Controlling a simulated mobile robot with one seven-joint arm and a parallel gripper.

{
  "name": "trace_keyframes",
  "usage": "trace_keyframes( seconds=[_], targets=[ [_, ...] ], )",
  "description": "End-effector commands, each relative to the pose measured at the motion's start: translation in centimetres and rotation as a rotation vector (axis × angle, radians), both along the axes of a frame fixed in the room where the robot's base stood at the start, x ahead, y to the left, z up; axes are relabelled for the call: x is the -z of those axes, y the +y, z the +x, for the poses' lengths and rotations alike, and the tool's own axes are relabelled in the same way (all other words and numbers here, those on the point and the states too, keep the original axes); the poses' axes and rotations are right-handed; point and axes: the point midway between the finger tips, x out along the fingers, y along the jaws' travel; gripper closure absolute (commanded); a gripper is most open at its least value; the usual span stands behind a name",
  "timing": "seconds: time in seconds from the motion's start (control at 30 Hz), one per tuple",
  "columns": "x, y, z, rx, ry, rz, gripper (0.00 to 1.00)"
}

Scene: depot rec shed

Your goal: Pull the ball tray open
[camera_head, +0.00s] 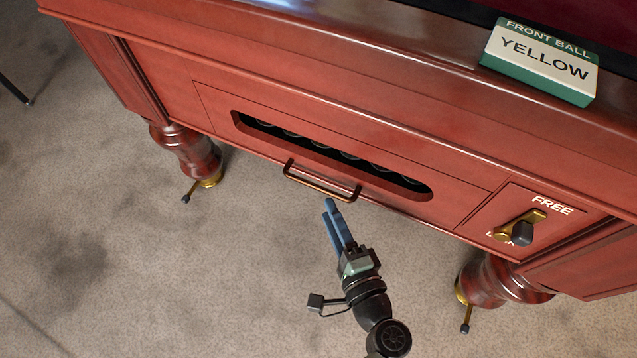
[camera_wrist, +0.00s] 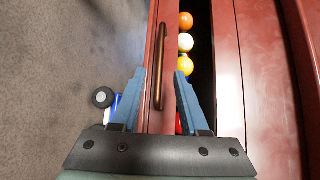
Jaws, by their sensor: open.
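The ball tray (camera_head: 214,108) has a red wooden front with a long dark slot, and it looks flush with the table's side. A thin bronze bar handle (camera_head: 320,187) is fixed along its lower edge. My gripper (camera_head: 333,208) has blue fingers, open, just below the handle's right half in the head view. In the wrist view, the handle (camera_wrist: 159,62) runs between the open fingers (camera_wrist: 160,76), with a gap on each side. Orange, white, yellow and red balls (camera_wrist: 186,41) show in the slot; the red one is partly hidden by a finger.
A brass lever with a dark knob (camera_head: 522,234) sits right of the tray, between FREE and LOCK labels. A green-and-white box (camera_head: 542,62) reading "FRONT BALL YELLOW" lies on the rail. Turned table legs (camera_head: 188,155) stand either side.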

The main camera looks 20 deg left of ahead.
Motion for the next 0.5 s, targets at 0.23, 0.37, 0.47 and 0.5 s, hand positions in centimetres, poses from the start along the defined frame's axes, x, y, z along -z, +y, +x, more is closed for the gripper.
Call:
trace_keyframes(
  seconds=[0.23, 0.37, 0.47, 0.5],
  targets=[
    [1.0, 3.6, 3.7, -0.003, -0.002, -0.002, 0.56],
    [1.1, 4.7, 4.9, -0.001, -0.003, -0.001, 0.56],
    [1.2, 5.2, 5.4, -0.001, -0.001, -0.001, 0.56],
    [1.2, 5.3, 5.5, -0.001, 0.000, -0.001, 0.56]
  ],
)
